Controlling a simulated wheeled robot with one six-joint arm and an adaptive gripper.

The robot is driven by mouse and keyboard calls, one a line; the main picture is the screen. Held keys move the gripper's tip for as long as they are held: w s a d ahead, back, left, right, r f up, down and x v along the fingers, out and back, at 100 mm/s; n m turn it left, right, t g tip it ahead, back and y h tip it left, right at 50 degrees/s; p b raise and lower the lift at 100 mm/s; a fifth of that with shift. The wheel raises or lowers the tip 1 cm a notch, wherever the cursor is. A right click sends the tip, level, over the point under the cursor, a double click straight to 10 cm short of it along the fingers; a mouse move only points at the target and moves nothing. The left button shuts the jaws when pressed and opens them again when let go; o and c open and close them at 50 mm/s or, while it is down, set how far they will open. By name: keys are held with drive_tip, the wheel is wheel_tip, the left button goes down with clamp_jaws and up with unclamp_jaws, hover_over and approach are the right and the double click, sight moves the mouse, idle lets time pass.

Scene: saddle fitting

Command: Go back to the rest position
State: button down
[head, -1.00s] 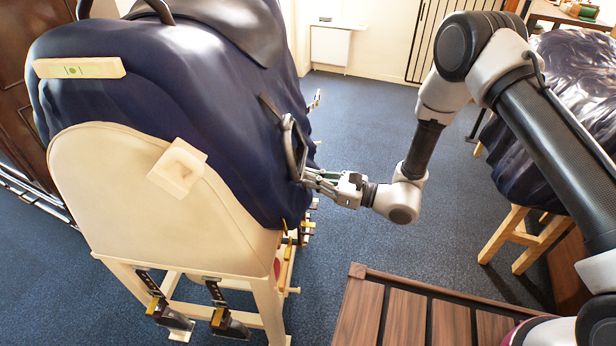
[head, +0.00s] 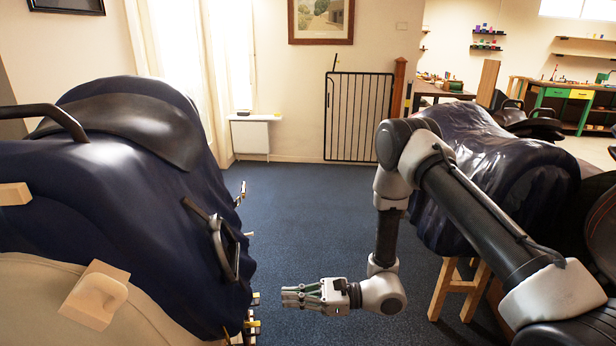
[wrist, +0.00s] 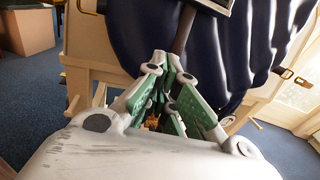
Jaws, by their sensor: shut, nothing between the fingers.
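My gripper (head: 300,296) is shut and empty in the head view. It hangs over the blue carpet, to the right of the draped saddle stand and apart from it. In the wrist view my gripper (wrist: 172,62) points at the dark blue cloth (wrist: 238,45). The stand carries the blue cloth (head: 110,215) with a black saddle (head: 130,130) on top. A dark stirrup (head: 226,250) hangs on the cloth's side, left of my fingers. In the wrist view a dark strap and part of a frame show just beyond the fingertips.
A second draped stand (head: 490,170) on wooden legs is at the right, behind my arm. Blue carpet (head: 300,200) lies open between the two stands. A black gate (head: 358,118) and a white wall box (head: 252,136) are at the back wall. A workbench (head: 565,95) stands far right.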

drive_tip(key=s+d+r+n+g+h, duration=0.3)
drive_tip(key=s+d+n+g+h, duration=0.1)
drive_tip(key=s+d+n, duration=0.15)
drive_tip(key=s+d+r+n+g+h, duration=0.3)
drive_tip(key=s+d+n+g, duration=0.15)
drive_tip(key=s+d, duration=0.25)
drive_tip(key=w+d+r+n+t+h, duration=0.1)
drive_tip(key=d+r+n+t+h, duration=0.25)
drive_tip(key=d+r, duration=0.6)
drive_tip(key=w+d+r+n+t+h, duration=0.15)
drive_tip(key=d+r+n+h, duration=0.35)
drive_tip(key=d, duration=0.8)
drive_tip(key=s+d+r+t+h, duration=0.1)
drive_tip(key=s+d+r+t, duration=0.1)
drive_tip(key=r, duration=0.5)
drive_tip(key=s+d+r+m+t+h, duration=0.1)
drive_tip(key=d+r+t, duration=0.4)
drive_tip(key=r+t, duration=0.1)
drive_tip(key=shift+v, duration=0.85)
drive_tip(key=shift+s+d, duration=0.1)
drive_tip(key=shift+d, duration=0.05)
